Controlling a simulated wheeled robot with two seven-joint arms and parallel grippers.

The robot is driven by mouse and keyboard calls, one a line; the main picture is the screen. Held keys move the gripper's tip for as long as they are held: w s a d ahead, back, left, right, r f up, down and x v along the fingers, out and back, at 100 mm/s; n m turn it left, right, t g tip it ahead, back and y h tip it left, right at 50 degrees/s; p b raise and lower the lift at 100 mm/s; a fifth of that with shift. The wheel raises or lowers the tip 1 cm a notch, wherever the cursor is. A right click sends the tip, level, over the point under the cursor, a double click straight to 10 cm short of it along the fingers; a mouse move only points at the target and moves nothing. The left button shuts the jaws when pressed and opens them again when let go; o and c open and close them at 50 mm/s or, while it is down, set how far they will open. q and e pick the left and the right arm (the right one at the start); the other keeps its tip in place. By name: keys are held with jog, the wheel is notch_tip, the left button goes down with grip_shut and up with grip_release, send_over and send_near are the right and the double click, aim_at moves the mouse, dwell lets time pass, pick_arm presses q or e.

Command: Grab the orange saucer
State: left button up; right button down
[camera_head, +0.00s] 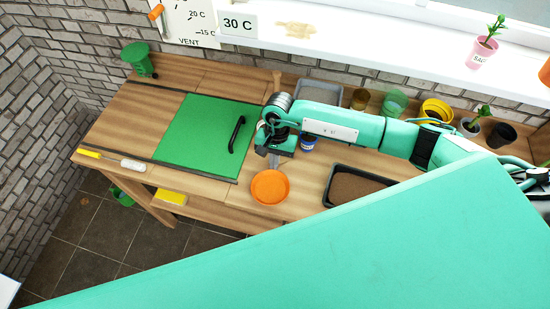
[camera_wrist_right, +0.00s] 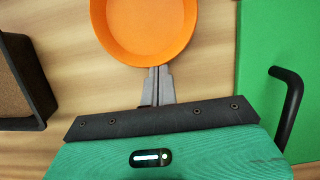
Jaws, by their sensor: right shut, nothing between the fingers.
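The orange saucer (camera_head: 270,187) lies on the wooden bench near its front edge, right of the green panel. It also shows at the top of the right wrist view (camera_wrist_right: 147,25), partly cut off by the frame. My right gripper (camera_head: 273,165) points at the saucer's back rim from behind. In the right wrist view its grey fingers (camera_wrist_right: 158,75) are together, with the tips at or just over the near rim. Nothing is between them. Whether the tips touch the rim I cannot tell. My left gripper is not in view.
The green panel (camera_head: 195,138) with a black handle (camera_head: 237,134) lies left of the saucer. A dark soil tray (camera_head: 353,187) stands to the right. A blue pot (camera_head: 308,142), a grey tray (camera_head: 319,94) and several pots stand behind. Bare wood surrounds the saucer.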

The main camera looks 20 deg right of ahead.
aim_at(269, 185)
jog(key=s, duration=0.1)
jog(key=s+a+b, duration=0.2)
jog(key=shift+s+a+f, duration=0.15)
jog(key=shift+s+f, duration=0.1)
jog(key=shift+s+a+r, duration=0.1)
jog(key=shift+s+a, duration=0.1)
jog(key=shift+s, duration=0.05)
jog(key=shift+s+r, duration=0.1)
jog(key=shift+s, duration=0.05)
